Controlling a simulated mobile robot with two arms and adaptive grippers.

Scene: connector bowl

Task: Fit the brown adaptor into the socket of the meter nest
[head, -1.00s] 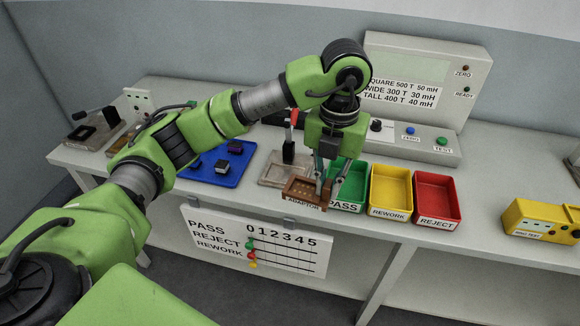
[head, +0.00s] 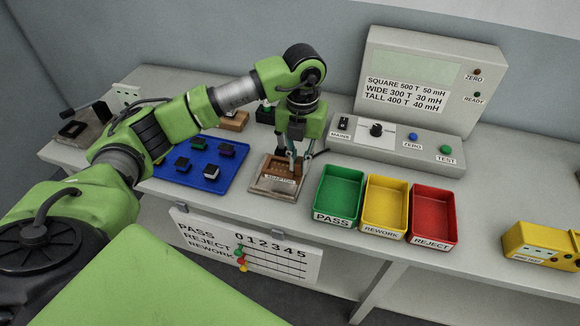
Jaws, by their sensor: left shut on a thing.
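The brown adaptor (head: 283,183), with a white ADAPTOR label on its front, is at the meter nest. The meter nest (head: 258,189) is a low grey-brown block on the bench, left of the green bin. My left gripper (head: 296,167) points down and is shut on the adaptor. The adaptor covers much of the nest, so the socket is hidden. I cannot tell whether the adaptor is seated in it or just above it. My right gripper is not in view.
The meter (head: 420,85) with its button panel stands behind. Green (head: 320,216), yellow (head: 366,229) and red (head: 411,239) bins stand to the right of the nest. A blue tray (head: 226,183) with several dark parts lies to its left. A tally board (head: 270,262) hangs in front.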

